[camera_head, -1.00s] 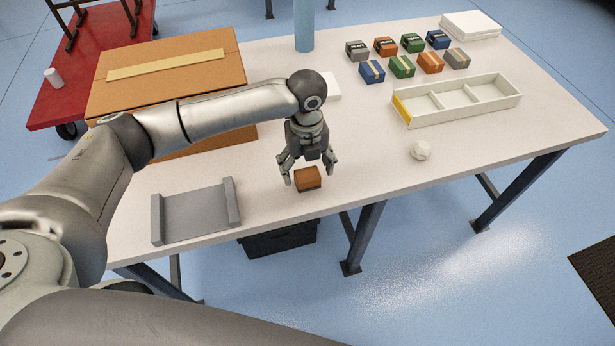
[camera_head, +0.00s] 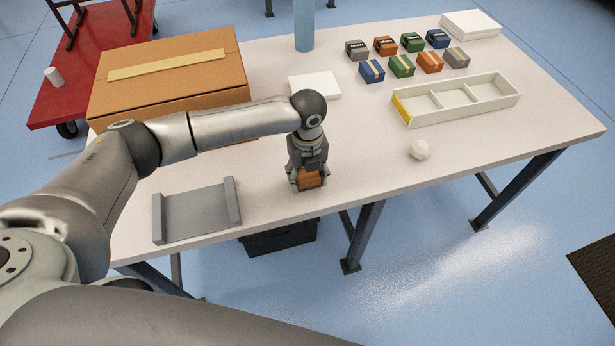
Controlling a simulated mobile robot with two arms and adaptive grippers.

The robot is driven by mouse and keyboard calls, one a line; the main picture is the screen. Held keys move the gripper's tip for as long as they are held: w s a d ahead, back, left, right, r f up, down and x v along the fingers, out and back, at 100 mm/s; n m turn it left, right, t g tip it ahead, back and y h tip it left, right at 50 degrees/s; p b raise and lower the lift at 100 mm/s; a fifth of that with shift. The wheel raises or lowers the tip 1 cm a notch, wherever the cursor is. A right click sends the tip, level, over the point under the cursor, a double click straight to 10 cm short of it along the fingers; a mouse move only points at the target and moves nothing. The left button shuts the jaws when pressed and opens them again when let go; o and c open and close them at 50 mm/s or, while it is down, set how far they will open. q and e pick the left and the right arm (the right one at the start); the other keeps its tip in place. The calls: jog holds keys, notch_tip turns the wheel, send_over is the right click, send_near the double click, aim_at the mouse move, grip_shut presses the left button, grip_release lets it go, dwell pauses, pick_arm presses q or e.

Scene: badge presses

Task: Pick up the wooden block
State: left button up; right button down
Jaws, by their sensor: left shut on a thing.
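The wooden block (camera_head: 310,181) is a small orange-brown block near the front edge of the white table (camera_head: 375,165). My left gripper (camera_head: 309,186) comes down on it from above, with a finger on each side, and is shut on it. The fingers and palm hide its sides and part of its top. The block appears to be at table height; I cannot tell whether it touches the table. My right gripper is not in view.
A grey U-shaped holder (camera_head: 197,211) stands left of the block. A large cardboard box (camera_head: 170,85) is behind it. The table between is clear.

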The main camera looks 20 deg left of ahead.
pick_arm(q)
jog(key=shift+r, duration=0.1)
jog(key=shift+r, duration=0.6)
jog(key=s+a+r+b, duration=0.1)
jog(key=s+a+r, duration=0.1)
jog(key=a+r, duration=0.4)
jog(key=s+a+r+b, duration=0.1)
jog(key=s+a+r, duration=0.1)
jog(key=a+r, duration=0.3)
jog(key=shift+s+a+r+b, duration=0.35)
jog(key=shift+a+b, duration=0.05)
jog(key=shift+a, duration=0.7)
